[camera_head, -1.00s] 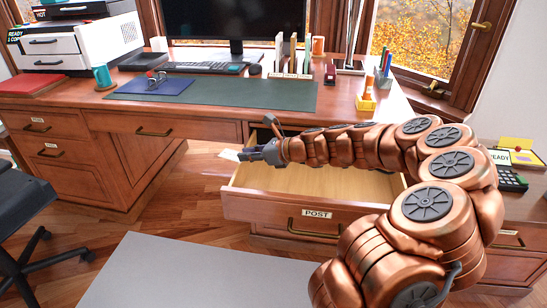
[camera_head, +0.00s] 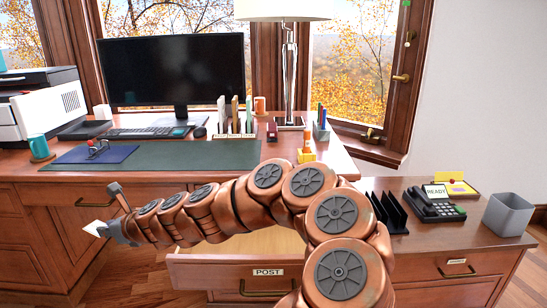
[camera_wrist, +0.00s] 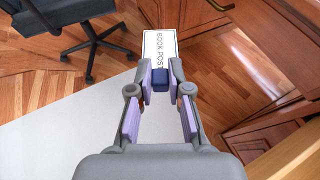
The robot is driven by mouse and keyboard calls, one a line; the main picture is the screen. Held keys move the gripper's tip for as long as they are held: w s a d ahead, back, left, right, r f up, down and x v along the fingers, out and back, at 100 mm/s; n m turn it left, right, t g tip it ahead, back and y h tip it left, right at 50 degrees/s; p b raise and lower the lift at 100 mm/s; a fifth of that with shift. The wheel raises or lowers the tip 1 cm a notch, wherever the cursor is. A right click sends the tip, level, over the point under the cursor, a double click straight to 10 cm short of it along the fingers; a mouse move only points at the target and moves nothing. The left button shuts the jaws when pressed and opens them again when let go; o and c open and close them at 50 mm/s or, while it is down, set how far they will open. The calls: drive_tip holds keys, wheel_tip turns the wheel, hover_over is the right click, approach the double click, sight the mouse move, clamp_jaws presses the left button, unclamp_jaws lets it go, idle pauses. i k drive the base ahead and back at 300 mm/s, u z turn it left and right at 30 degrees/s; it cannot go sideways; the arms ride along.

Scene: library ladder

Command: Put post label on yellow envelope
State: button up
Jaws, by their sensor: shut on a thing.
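My gripper (camera_head: 112,231) is shut on a white label (camera_wrist: 160,45) printed "BOOK POST". In the wrist view, the fingertips (camera_wrist: 161,80) pinch a dark blue block at the label's near end. The label sticks out beyond the fingers, and its white edge shows in the head view (camera_head: 95,228), in front of the desk's left drawers. A flat yellow item (camera_head: 460,188) lies on the right cabinet behind the phone, partly hidden by a "READY" card (camera_head: 436,191). I cannot tell whether it is the yellow envelope.
An open drawer marked "POST" (camera_head: 268,272) juts out below my arm. A phone (camera_head: 433,207), a black file rack (camera_head: 389,212) and a grey bin (camera_head: 508,214) stand on the right cabinet. A black chair (camera_wrist: 90,25) stands at upper left in the wrist view.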

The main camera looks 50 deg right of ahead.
sight(457, 189)
drive_tip(key=u, duration=1.45)
drive_tip(key=k, duration=2.6)
drive_tip(key=z, duration=2.55)
drive_tip(key=i, duration=1)
